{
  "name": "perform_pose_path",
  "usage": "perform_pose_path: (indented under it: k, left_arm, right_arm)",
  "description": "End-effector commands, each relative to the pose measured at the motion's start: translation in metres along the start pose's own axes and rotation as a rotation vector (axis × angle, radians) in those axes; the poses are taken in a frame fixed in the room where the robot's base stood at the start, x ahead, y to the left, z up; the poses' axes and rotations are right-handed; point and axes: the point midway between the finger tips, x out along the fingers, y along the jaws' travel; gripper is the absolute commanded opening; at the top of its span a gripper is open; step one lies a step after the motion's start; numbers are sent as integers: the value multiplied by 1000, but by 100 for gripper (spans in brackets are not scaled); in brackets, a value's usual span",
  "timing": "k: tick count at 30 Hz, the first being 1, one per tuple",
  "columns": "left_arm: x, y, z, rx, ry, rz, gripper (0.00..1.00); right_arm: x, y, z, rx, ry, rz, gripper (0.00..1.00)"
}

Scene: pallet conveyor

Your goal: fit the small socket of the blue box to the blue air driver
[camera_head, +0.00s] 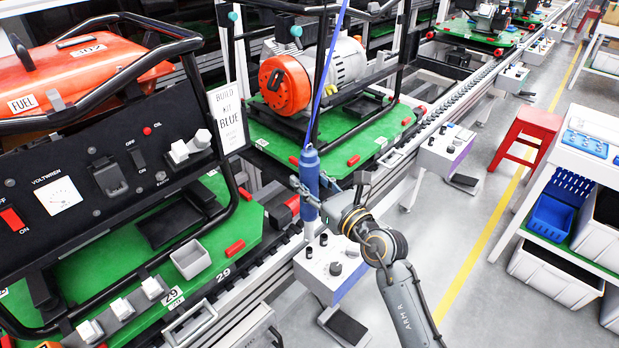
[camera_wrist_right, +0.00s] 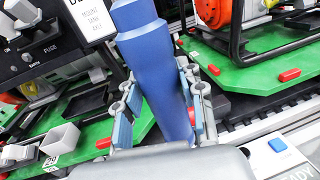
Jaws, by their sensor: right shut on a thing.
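The blue air driver (camera_head: 309,168) hangs upright on a blue line above the conveyor's front edge. My right gripper (camera_head: 319,190) is shut around its body. In the right wrist view the driver (camera_wrist_right: 148,55) stands between the two finger pads of the right gripper (camera_wrist_right: 160,108), and its near end is hidden by the gripper body. A blue tray (camera_head: 585,144) with small items lies on the white bench at right, and a blue bin (camera_head: 551,217) is on the shelf below. I cannot tell which is the blue box or make out a small socket. My left gripper is not in view.
A green pallet (camera_head: 230,232) with an orange generator stands at left, and another green pallet (camera_head: 352,152) is behind the driver. A white control box (camera_head: 330,268) is under the driver. A red stool (camera_head: 527,138) stands near the bench.

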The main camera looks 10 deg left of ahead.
Motion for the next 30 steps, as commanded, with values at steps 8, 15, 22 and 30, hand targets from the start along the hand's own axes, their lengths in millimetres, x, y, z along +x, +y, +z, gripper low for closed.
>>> perform_pose_path:
  k: [8,15,22,30]
  left_arm:
    - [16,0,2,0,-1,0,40]
    - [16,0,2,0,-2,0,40]
    - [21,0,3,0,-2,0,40]
    - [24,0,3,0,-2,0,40]
  right_arm:
    - [0,0,-14,-1,4,1,0]
    - [0,0,-14,-1,4,1,0]
    - [0,0,-24,-1,5,1,0]
    - [0,0,-30,-1,5,1,0]
